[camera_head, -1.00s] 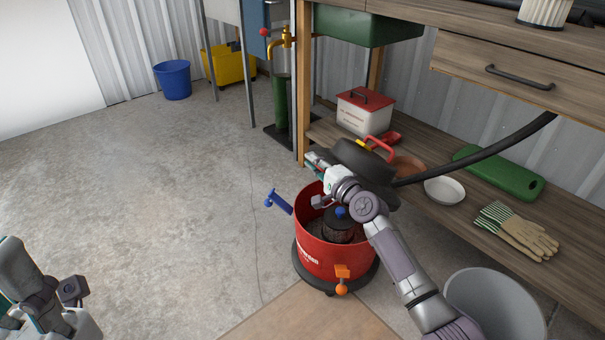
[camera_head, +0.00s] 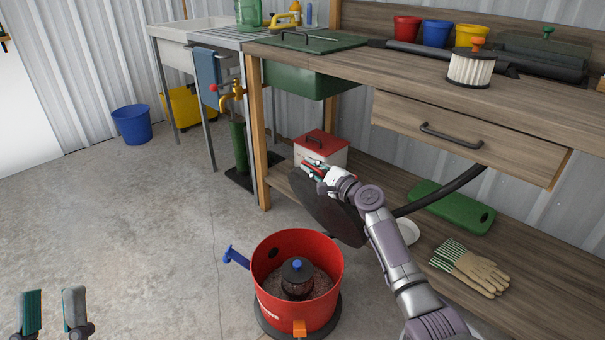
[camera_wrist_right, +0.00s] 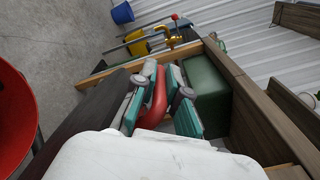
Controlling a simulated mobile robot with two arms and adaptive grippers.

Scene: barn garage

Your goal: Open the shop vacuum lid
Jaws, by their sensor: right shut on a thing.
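The red shop vacuum drum (camera_head: 278,308) stands on the floor with its top uncovered. A caged part with a blue knob (camera_head: 297,266) sits inside it. A blue latch (camera_head: 236,257) sticks out at the left and an orange latch (camera_head: 299,328) is at the front. The dark round lid (camera_head: 335,215) is tilted, above and to the right of the drum, apart from it. My right gripper (camera_head: 313,167) is shut on the lid's red handle, which shows between the fingers in the right wrist view (camera_wrist_right: 155,100). My left gripper (camera_head: 50,308) is open and empty at the lower left.
A workbench (camera_head: 405,90) with a lower shelf stands at the right. The shelf holds a red-lidded box (camera_head: 320,147), green board (camera_head: 451,207), white dish (camera_head: 408,232) and gloves (camera_head: 470,268). A black hose (camera_head: 445,190) runs behind my right arm.

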